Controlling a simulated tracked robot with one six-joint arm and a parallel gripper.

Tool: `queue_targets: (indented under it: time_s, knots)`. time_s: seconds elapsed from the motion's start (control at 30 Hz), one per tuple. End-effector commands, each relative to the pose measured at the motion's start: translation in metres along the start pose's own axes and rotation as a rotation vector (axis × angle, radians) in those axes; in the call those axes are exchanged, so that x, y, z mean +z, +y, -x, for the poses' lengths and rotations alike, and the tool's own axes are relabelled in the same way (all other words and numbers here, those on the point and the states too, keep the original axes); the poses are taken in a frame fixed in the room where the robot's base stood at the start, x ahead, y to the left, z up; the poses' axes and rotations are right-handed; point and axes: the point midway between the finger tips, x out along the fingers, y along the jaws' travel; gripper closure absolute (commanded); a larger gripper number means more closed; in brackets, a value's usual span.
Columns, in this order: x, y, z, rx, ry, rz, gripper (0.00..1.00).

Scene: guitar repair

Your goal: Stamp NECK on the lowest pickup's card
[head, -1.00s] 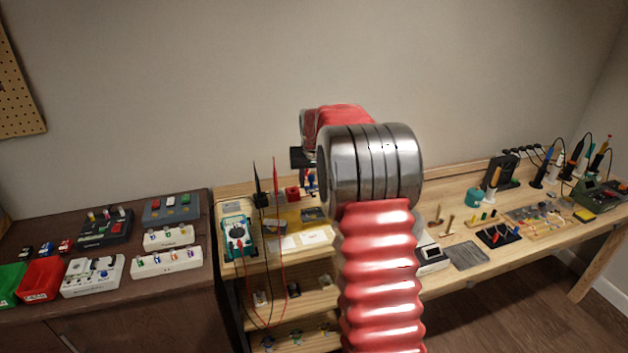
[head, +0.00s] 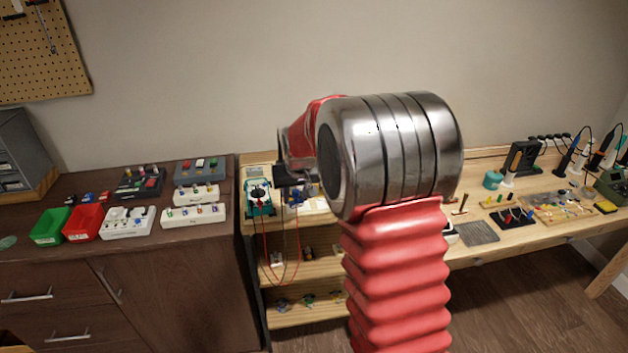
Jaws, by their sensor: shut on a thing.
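In the head view my gripper (head: 291,180) is a dark shape at the end of my arm, over the left end of the wooden bench (head: 255,228), just right of the teal multimeter (head: 258,203). A small blue thing (head: 297,196) shows right below it and appears to be held. It may be a stamp, but it is too small to be sure. My fingertips are too small to make out. A pale patch (head: 315,205) lies on the bench beside my arm, possibly a card. The pickups and the rest of the cards are hidden or too small to identify.
Red and black leads hang from the multimeter past the lower shelves (head: 315,268). A dark cabinet (head: 175,275) on the left carries a green bin (head: 50,226), a red bin (head: 84,222) and several boxes. Soldering tools stand at the bench's far right.

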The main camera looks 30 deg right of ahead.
Motion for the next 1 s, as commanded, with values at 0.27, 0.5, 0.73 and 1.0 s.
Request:
queue_targets:
  time_s: [0.27, 0.5, 0.73, 1.0]
  knots:
    - [0.078, -0.083, 0.004, -0.060, -0.001, 0.134, 0.80]
    - [0.115, -0.111, 0.008, -0.084, 0.001, 0.189, 0.80]
    - [0.117, -0.112, 0.007, -0.086, 0.001, 0.192, 0.80]
    - [0.117, -0.112, 0.007, -0.085, 0.001, 0.191, 0.80]
